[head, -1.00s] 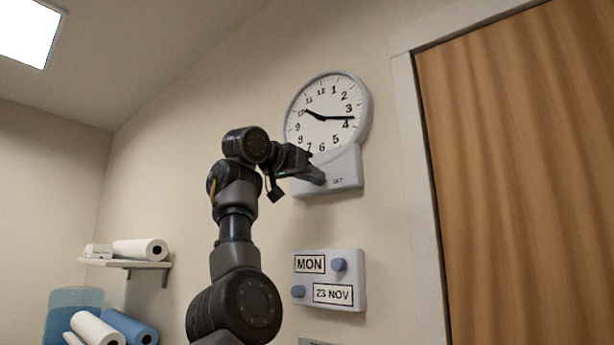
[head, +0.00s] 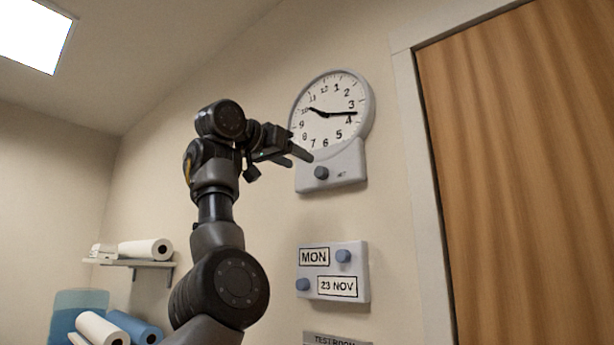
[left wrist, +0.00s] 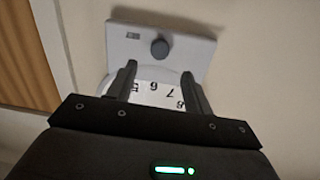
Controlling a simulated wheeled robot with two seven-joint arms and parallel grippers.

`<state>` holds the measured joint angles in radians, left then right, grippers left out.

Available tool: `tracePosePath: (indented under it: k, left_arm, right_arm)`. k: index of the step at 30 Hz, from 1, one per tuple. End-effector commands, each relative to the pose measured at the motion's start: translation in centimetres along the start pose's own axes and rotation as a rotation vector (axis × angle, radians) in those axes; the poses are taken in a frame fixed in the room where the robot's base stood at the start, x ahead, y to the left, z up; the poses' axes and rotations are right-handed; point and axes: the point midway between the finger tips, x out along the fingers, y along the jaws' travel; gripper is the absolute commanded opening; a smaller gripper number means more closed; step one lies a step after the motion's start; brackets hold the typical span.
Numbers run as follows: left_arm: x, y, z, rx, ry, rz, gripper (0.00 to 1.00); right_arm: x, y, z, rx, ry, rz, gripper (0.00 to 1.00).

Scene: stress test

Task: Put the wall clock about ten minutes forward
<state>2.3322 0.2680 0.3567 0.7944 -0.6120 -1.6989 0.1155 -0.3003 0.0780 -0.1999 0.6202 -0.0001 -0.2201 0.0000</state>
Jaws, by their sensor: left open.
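The round white wall clock (head: 332,130) hangs on the wall in the head view. Its short hand points near 10 and its long hand between 3 and 4. A grey-white box (head: 346,168) below the dial carries a dark round knob (head: 321,172). My left gripper (head: 303,154) is open and empty, up and left of the knob and apart from it in the head view. In the left wrist view the knob (left wrist: 160,47) shows beyond the fingertips (left wrist: 158,72), and part of the dial (left wrist: 155,94) shows upside down between the fingers. My right gripper is out of view.
A calendar panel (head: 333,264) with two blue knobs, reading MON and 23 NOV, is below the clock. A wooden door (head: 520,170) with a pale frame is at right. A shelf (head: 130,263) with rolls is at lower left.

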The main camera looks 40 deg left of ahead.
Motion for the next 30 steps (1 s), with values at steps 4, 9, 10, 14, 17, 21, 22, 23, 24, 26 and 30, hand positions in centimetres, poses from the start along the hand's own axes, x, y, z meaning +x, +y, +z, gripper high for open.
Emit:
tracePosePath:
  k: [4,9,10,14,17,21,22,23,24,26,30]
  left_arm:
    - [-2.2,0.0,0.2,0.0,0.001,0.0,0.51]
    - [-3.3,0.0,0.1,0.0,0.0,0.001,0.51]
    - [-3.4,0.0,0.0,0.0,-0.001,0.001,0.51]
    - [-3.4,0.0,0.0,0.0,-0.001,0.001,0.51]
    - [-3.4,0.0,0.0,0.0,-0.001,0.001,0.51]
    - [-3.4,0.0,0.0,0.0,-0.001,0.0,0.51]
    - [-3.4,0.0,0.0,0.0,-0.001,0.0,0.51]
    - [-3.4,0.0,0.0,0.0,-0.001,0.0,0.51]
    - [-3.4,0.0,0.0,0.0,-0.001,0.0,0.51]
    - [-3.4,0.0,0.0,0.0,-0.001,0.0,0.51]
    - [-3.5,-0.1,-1.4,0.0,0.0,0.0,0.51]
  right_arm:
    - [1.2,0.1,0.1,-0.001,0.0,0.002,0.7]
    - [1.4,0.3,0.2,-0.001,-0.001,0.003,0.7]
    - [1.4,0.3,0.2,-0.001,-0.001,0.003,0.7]
    - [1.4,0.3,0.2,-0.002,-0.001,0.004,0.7]
    - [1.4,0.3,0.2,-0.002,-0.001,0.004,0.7]
    - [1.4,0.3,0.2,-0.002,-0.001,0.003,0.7]
    - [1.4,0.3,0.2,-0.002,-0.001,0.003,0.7]
    - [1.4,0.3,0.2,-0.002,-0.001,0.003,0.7]
    - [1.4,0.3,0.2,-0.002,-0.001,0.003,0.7]
    - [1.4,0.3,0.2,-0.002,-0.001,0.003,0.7]
    - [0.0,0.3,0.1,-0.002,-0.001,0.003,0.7]
